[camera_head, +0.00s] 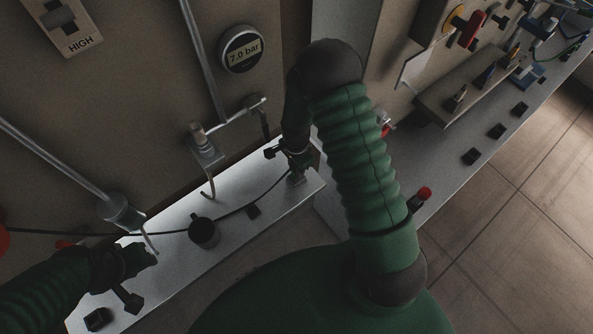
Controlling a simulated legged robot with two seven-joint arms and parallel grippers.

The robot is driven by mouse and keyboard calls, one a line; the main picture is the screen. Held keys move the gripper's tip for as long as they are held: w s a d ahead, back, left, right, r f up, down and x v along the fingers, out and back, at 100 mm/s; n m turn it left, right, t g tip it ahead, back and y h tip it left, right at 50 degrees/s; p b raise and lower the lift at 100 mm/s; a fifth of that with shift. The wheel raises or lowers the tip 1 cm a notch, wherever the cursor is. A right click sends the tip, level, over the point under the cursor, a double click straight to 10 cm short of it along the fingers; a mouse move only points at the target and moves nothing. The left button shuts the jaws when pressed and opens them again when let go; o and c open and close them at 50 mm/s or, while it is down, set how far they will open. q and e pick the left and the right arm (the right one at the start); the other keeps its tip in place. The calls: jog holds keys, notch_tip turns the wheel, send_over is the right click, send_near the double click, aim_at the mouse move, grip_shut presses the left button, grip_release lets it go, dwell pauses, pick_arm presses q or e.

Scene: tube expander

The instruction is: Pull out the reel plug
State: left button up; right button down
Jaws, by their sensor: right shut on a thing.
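My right gripper (290,156) is over the right end of the pale metal shelf (175,213), its forearm coming down from above. It is shut on a small dark piece at the cable's right end, which I take to be the reel plug; the fingers hide most of it. I cannot tell whether the plug sits in a socket. The thin black cable (232,212) runs left along the shelf. My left gripper (133,280) is low at the left over the shelf, and its jaws are too dark to read.
A black cup-shaped part (203,232) stands on the shelf. Pipes with a valve (205,150) and a 7.0 bar gauge (241,50) are on the wall behind. A second bench (450,165) with coloured fittings is at the right. Open tiled floor (530,200) lies beyond.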

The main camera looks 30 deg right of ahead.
jog(key=shift+r+p, duration=0.35)
jog(key=shift+r, duration=0.25)
jog(key=shift+r+p, duration=3)
jog(key=shift+r, duration=0.75)
